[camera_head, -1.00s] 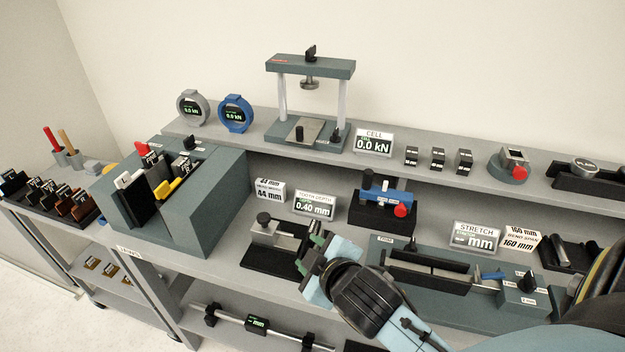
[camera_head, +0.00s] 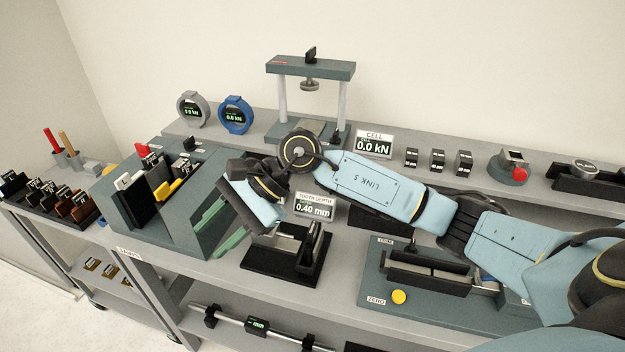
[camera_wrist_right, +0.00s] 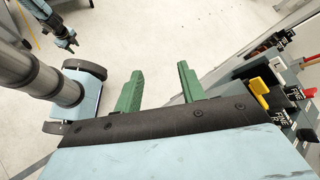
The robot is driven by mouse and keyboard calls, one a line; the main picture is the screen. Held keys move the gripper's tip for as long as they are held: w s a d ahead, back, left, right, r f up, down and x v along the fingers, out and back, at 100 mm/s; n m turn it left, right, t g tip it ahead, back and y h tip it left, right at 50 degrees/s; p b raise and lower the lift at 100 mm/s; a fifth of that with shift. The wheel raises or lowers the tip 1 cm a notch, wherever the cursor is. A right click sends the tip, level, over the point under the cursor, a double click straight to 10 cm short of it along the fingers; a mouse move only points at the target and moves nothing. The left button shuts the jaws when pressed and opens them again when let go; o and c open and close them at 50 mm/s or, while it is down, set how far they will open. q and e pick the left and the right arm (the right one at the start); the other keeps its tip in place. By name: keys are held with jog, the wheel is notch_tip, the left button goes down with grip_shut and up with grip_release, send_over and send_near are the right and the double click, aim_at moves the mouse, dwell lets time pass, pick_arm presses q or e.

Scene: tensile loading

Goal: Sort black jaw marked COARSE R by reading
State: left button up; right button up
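The tooth depth gauge (camera_head: 282,262) stands on the bench, and its display (camera_head: 314,206) reads 0.40 mm. A dark upright piece (camera_head: 314,243) is at its right end; I cannot tell whether it is the COARSE R jaw. Other black jaws (camera_head: 14,183) sit in the rack at the far left, with markings too small to read. My right gripper (camera_head: 220,228) is open and empty, in front of the grey-green machine block and left of the gauge. Its spread green fingers show in the right wrist view (camera_wrist_right: 158,88). My left gripper (camera_wrist_right: 66,38) appears small in that view's upper left.
The grey-green block (camera_head: 205,200) holds red, yellow, white and black parts. Labelled black pieces and a yellow lever (camera_wrist_right: 260,90) show at right in the wrist view. A press frame (camera_head: 312,68) stands on the back shelf. The stretch fixture (camera_head: 425,265) is at right, below my arm.

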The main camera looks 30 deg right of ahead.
jog(key=w+d+f+n+h, duration=0.25)
jog(key=d+h, duration=0.35)
jog(key=d, duration=0.4)
jog(key=r+g+h, duration=0.1)
jog(key=h, duration=0.4)
send_over(312, 227)
notch_tip(312, 227, down, 12)
jog(key=shift+d+f+p, duration=0.1)
jog(key=shift+f+p, duration=0.1)
jog(key=shift+p, duration=0.4)
jog(key=shift+c, duration=0.3)
grip_shut()
